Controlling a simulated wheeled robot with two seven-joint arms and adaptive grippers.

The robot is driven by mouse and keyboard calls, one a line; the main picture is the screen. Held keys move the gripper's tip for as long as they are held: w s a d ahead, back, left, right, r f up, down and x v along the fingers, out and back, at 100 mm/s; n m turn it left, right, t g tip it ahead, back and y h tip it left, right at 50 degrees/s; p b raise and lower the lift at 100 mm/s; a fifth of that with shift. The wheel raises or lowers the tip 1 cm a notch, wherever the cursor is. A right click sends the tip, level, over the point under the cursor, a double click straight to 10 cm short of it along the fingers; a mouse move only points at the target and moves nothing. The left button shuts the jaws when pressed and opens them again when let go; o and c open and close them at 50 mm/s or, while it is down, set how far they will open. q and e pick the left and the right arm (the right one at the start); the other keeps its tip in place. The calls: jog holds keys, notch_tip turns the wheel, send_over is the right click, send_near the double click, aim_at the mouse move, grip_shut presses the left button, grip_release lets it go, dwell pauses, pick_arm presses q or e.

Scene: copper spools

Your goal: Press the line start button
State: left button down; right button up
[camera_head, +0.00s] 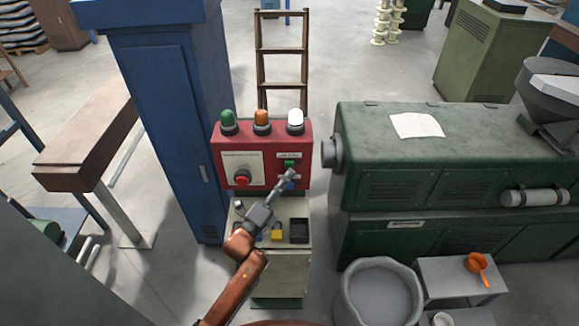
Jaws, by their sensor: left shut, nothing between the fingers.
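A red control box (262,137) stands on a grey-green pedestal (282,272) in the middle of the camera_head view. On its face are a large red button (241,177) at the left and a small green button (289,164) at the upper right, under a small label. A blue spot shows just below the green one, partly hidden by my fingers. My left gripper (287,176) is shut and empty, its tips at the right part of the panel just below the green button. I cannot tell whether they touch it. My right gripper is not in view.
Green, orange and white lamps (261,120) top the box. A shelf below holds a yellow padlock (277,235) and a black tray (299,230). A blue cabinet (160,120) stands left, a green machine (440,160) right, and a grey bin (352,300) at lower right.

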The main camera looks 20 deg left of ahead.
pick_arm(q)
jog(key=shift+w, duration=0.15)
jog(key=shift+w+a, duration=0.15)
jog(key=shift+w, duration=0.15)
jog(key=shift+w+a+b, duration=0.15)
jog(key=shift+w+b, duration=0.15)
jog(key=shift+w, duration=0.1)
dwell(0.9)
jog(key=shift+s, duration=0.1)
jog(key=shift+s+d, duration=0.3)
jog(key=shift+s, duration=0.5)
jog(key=shift+s+d+p, duration=0.2)
jog(key=shift+s, duration=0.6)
jog(key=shift+s+d+p, duration=0.25)
jog(key=shift+s, duration=0.55)
jog(key=shift+s+d+p, duration=0.2)
jog(key=shift+s, duration=0.6)
